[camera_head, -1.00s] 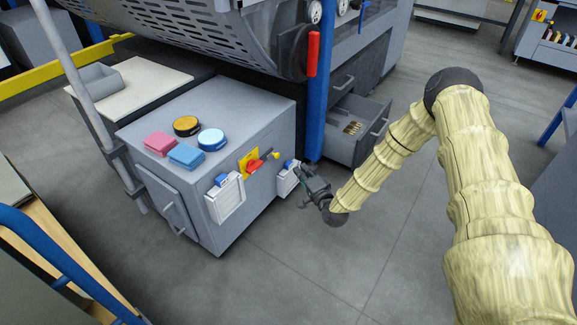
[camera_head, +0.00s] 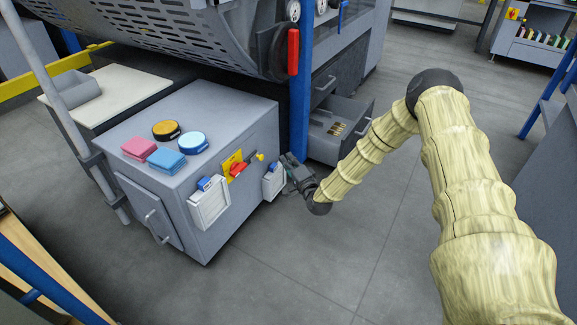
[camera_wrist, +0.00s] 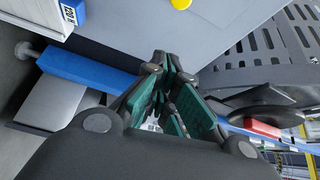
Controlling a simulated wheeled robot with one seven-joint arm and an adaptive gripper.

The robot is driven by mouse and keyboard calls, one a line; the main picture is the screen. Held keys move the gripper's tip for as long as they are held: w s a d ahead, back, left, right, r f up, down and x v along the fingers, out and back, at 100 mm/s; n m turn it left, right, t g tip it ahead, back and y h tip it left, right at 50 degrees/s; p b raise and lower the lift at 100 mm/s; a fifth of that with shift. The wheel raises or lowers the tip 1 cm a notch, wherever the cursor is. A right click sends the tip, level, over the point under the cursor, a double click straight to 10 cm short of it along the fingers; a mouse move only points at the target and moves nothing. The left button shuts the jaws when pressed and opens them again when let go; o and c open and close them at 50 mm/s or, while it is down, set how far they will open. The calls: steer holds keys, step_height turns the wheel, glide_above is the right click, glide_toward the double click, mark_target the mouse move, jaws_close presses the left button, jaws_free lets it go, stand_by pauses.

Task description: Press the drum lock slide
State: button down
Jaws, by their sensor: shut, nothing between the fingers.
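No part is legibly marked as the drum lock slide, so I cannot tell which it is. On the side of the grey cabinet (camera_head: 150,113) are a red rotary switch (camera_head: 237,170) on a yellow plate and a small yellow knob (camera_head: 260,156). A white box with a blue top (camera_head: 210,205) hangs left of them. A smaller white box (camera_head: 273,184) with a blue top hangs on the right. My gripper (camera_head: 290,163) is shut and empty, just right of the smaller box. In the wrist view its teal fingers (camera_wrist: 164,70) meet; contact cannot be told.
A blue post (camera_head: 299,110) with a red handle (camera_head: 293,52) stands behind my gripper. An open drawer (camera_head: 340,130) lies to the right. The perforated drum guard (camera_head: 170,30) overhangs the back. Floor (camera_head: 280,260) in front is clear. The wrist view shows a yellow knob (camera_wrist: 181,3).

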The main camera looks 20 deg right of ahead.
steer(key=w+a+b, duration=0.3)
steer(key=w+a, duration=0.1)
steer(key=shift+w+a, duration=0.15)
steer(key=shift+w, duration=0.15)
stand_by(0.4)
steer(key=shift+a+f, duration=0.1)
steer(key=s+a+p, duration=0.1)
steer(key=s+a, duration=0.1)
steer(key=a, duration=0.1)
steer(key=shift+s, duration=0.3)
steer(key=p, duration=0.3)
glide_toward(263, 156)
steer(key=d, duration=0.1)
steer(key=s+d, duration=0.1)
steer(key=d, duration=0.2)
steer(key=shift+s, duration=0.35)
